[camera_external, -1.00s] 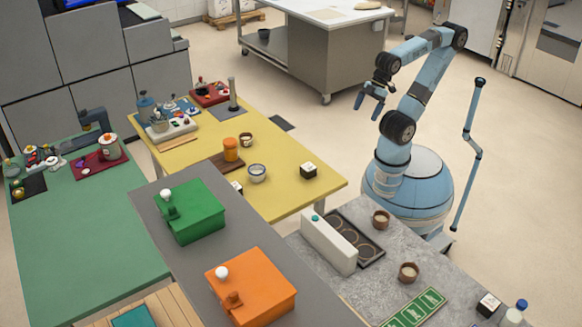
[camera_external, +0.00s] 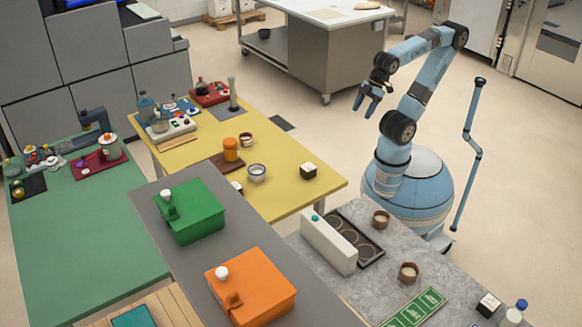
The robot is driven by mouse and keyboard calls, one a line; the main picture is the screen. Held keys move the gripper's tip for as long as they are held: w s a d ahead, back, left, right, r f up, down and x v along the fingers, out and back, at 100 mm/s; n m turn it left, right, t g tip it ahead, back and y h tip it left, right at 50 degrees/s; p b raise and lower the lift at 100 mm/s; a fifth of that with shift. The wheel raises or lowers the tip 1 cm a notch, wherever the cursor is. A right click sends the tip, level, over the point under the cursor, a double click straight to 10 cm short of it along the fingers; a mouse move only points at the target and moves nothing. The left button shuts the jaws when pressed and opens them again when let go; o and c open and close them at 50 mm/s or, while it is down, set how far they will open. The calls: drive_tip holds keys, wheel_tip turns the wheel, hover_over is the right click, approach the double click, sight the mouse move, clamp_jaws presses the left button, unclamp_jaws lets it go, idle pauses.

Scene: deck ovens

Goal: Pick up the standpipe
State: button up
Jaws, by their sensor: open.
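The standpipe (camera_external: 233,93), a slim grey upright cylinder, stands on a dark grey square mat (camera_external: 229,112) near the far right edge of the yellow table (camera_external: 290,165). My gripper (camera_external: 362,111) is open and empty. It hangs in the air with its fingers pointing down, well to the right of the standpipe and beyond the table's right edge. It touches nothing.
A red tray (camera_external: 209,95) with small items stands just left of the standpipe. An orange jar (camera_external: 231,149), a white-and-blue bowl (camera_external: 257,173) and a small dark-and-white cube (camera_external: 308,171) stand nearer on the yellow table. Its right part is mostly clear.

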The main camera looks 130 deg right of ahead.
drive_tip(key=w+d+m+t+h, duration=0.1)
drive_tip(key=w+d+h, duration=0.3)
drive_tip(key=w+d, duration=1.35)
drive_tip(key=w+d+f+t, duration=0.1)
drive_tip(key=w+d+f, duration=0.35)
drive_tip(key=d, duration=0.55)
drive_tip(key=w+d+f+t, duration=0.1)
drive_tip(key=w+d+f, duration=0.4)
drive_tip(key=d, duration=0.4)
drive_tip(key=d+f+m+t+h, duration=0.15)
drive_tip(key=d+f, duration=0.25)
drive_tip(key=d, duration=0.9)
drive_tip(key=m+t+h, duration=0.3)
drive_tip(key=m+h, duration=0.3)
approach(231, 93)
drive_tip(key=w+d, duration=0.3)
drive_tip(key=d, duration=0.3)
drive_tip(key=w, duration=0.1)
drive_tip(key=w+d, duration=0.1)
drive_tip(key=w+d+f, duration=0.1)
drive_tip(key=shift+w, duration=0.35)
drive_tip(key=shift+w+d+n, duration=0.25)
drive_tip(key=shift+w+d, duration=0.15)
